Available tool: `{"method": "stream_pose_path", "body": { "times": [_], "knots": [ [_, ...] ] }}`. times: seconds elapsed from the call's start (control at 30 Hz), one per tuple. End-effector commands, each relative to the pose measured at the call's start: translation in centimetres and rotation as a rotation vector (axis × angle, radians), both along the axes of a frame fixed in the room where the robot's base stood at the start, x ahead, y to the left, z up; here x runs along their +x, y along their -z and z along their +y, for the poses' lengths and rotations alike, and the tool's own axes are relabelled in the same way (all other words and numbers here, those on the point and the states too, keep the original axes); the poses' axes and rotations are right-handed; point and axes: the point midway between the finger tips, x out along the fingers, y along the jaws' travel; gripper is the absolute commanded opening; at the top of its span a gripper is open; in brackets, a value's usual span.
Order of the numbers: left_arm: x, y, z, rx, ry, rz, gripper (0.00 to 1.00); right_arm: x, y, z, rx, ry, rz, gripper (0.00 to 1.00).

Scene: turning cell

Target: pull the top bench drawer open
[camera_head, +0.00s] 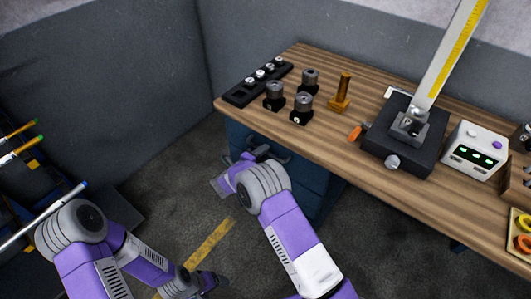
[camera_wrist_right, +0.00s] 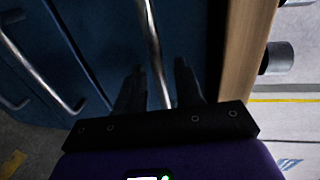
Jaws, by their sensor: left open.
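The blue drawer cabinet (camera_head: 312,182) stands under the wooden bench top, and its top drawer looks closed. In the right wrist view the top drawer's metal bar handle (camera_wrist_right: 152,40) runs between the two dark fingers of my right gripper (camera_wrist_right: 160,88). The fingers are apart, one on each side of the bar, with a gap visible; I cannot tell if either touches it. In the head view my right gripper (camera_head: 264,154) is at the cabinet front just below the bench edge, partly hidden by its wrist. My left gripper (camera_head: 210,283) is open and empty, low over the floor.
Lower drawer handles (camera_wrist_right: 45,72) show beside the top one. The bench top (camera_head: 330,128) overhangs the drawers and carries dark cylindrical holders (camera_head: 302,108), a brass piece (camera_head: 341,93), a black device (camera_head: 402,150) and a white control box (camera_head: 475,150). A rod rack (camera_head: 30,165) stands left. Floor before the cabinet is open.

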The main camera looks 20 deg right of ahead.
Motion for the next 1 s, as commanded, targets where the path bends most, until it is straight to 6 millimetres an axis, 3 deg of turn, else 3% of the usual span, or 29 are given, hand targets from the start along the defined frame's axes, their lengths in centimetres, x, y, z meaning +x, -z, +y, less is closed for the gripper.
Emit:
{"method": "stream_pose_path", "body": {
  "times": [0.2,0.47,0.7,1.0],
  "knots": [
    [0.0,0.4,0.0,0.000,0.000,0.000,0.78,1.1,0.4,-1.4,0.000,-0.002,0.001,0.36],
    [0.0,0.4,0.0,0.000,0.000,0.000,0.78,1.2,0.4,-1.5,0.000,-0.003,0.002,0.36],
    [0.0,0.4,0.0,0.000,0.000,0.000,0.78,1.2,0.4,-1.5,0.000,-0.003,0.002,0.01],
    [0.0,0.4,0.0,0.000,0.000,0.000,0.78,1.2,0.4,-1.4,0.000,-0.003,0.002,0.00]
  ]
}}
